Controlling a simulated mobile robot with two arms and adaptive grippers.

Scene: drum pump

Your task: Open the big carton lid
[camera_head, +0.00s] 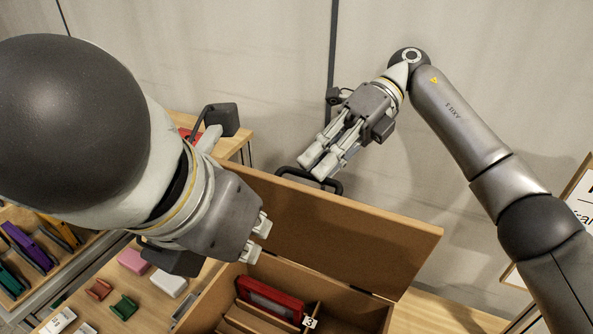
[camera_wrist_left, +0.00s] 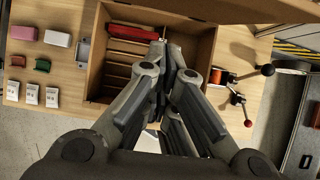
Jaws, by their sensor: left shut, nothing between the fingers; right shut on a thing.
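The big carton (camera_head: 212,296) is a brown box in the lower middle of the head view, also seen in the left wrist view (camera_wrist_left: 92,52). Its lid (camera_head: 345,235) stands raised, showing its broad inner face, with the box open below. A black handle (camera_head: 336,188) sits at the lid's upper edge. My right gripper (camera_head: 318,166) is shut on this handle, beyond the lid. My left gripper (camera_head: 257,239) is shut and empty in front of the lid, above the box opening. It also shows over the box in the left wrist view (camera_wrist_left: 168,50).
Inside the box are a red case (camera_head: 268,299) and dividers. Left on the table lie a pink block (camera_head: 133,261), a white block (camera_head: 169,284) and small red and green parts.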

